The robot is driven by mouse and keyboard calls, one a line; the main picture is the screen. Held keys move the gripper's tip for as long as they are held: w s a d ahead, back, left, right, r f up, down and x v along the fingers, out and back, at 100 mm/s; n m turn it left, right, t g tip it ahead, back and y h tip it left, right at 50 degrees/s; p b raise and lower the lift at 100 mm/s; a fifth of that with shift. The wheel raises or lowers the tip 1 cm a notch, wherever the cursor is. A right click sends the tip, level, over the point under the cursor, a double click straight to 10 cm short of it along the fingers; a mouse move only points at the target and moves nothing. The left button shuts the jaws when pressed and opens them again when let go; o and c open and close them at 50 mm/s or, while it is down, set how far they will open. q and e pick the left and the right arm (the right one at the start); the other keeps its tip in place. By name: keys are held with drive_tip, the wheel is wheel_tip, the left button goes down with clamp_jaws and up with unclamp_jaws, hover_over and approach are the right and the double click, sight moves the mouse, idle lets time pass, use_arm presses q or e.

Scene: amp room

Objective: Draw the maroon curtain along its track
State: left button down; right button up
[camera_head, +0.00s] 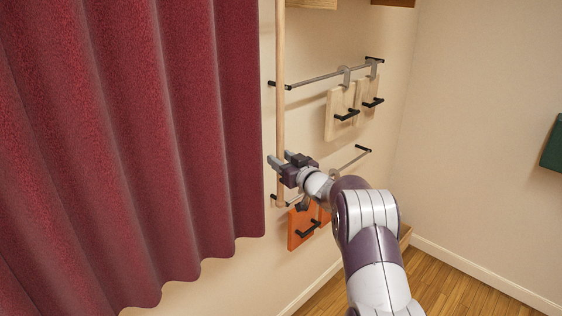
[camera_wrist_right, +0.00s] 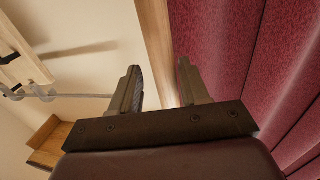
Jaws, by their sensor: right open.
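The maroon curtain (camera_head: 130,130) hangs in folds across the left of the head view; it also shows at the right of the wrist view (camera_wrist_right: 230,50). A pale wooden rod (camera_head: 280,60) hangs upright beside the curtain's right edge. My right gripper (camera_head: 281,160) is open at the lower part of the rod. In the right wrist view the rod (camera_wrist_right: 155,30) runs between the two open fingers (camera_wrist_right: 158,66); whether either finger touches it I cannot tell. The curtain's track is out of view. My left gripper is not in view.
On the wall right of the rod are metal rails (camera_head: 325,77) with pale wooden boards (camera_head: 340,112) and an orange board (camera_head: 298,226), all with black handles. A dark green item (camera_head: 552,148) is on the right wall. Wooden floor (camera_head: 450,290) shows at lower right.

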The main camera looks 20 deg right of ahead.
drive_tip(key=shift+f, duration=0.1)
drive_tip(key=s+d+b, duration=0.2)
drive_tip(key=s+b, duration=0.2)
drive_tip(key=s, duration=0.8)
drive_tip(key=shift+s+d+b, duration=0.2)
drive_tip(key=shift+d+b, duration=0.05)
drive_tip(key=shift+b, duration=0.05)
